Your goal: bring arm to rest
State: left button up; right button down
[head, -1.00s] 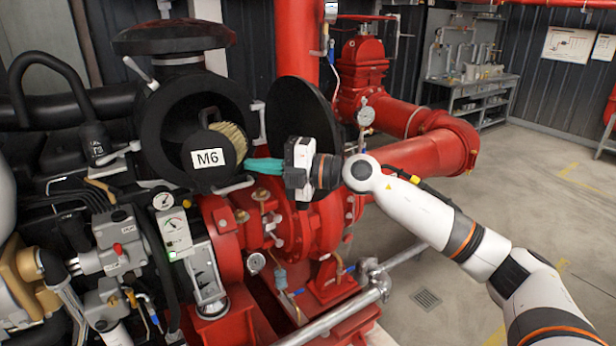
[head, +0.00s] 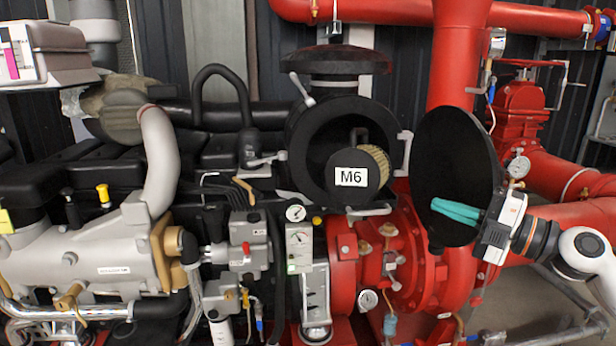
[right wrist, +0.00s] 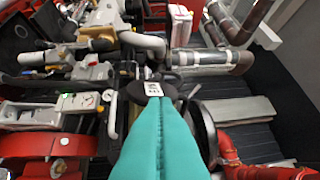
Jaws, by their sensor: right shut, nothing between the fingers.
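My right gripper (head: 455,212) comes in from the right in the head view. Its teal fingers are shut with nothing between them, and they point left in front of the round black cover (head: 440,150). In the right wrist view the teal fingers (right wrist: 158,112) lie together, with their tips in front of the M6 filter (right wrist: 153,89). In the head view the M6 filter (head: 351,177) sits inside the open round black housing (head: 309,140), left of the gripper and apart from it. My left gripper is not in view.
The engine with grey and black parts (head: 110,262) fills the left. Red pipes (head: 459,50) and a red valve (head: 520,110) stand at the right. A pressure gauge (head: 518,166) is close above the gripper. A grey box (head: 50,55) is at the upper left.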

jog(key=s+a+f+m+t+h, duration=0.1)
jog(key=s+f+m+t+h, duration=0.15)
jog(key=f+m+h, duration=0.7)
jog(key=s+a+f+m+t+h, duration=0.1)
jog(key=s+f+m+h, duration=0.3)
jog(key=f+m, duration=0.95)
jog(key=s+a+f+m+g, duration=0.1)
jog(key=s+a+f+g, duration=0.2)
jog(key=s+f+g, duration=0.7)
jog(key=s+a+f+m+g, duration=0.1)
jog(key=s+a+f+g, duration=0.2)
jog(key=s+f, duration=0.75)
jog(key=s+f+g, duration=0.1)
jog(key=s+f, duration=0.2)
jog(key=f, duration=1.9)
jog(key=s+d+f+g, duration=0.1)
jog(key=s+d+f, duration=0.2)
jog(key=s+f, duration=1.4)
jog(key=shift+f+n, duration=0.3)
jog(key=shift+f, duration=0.05)
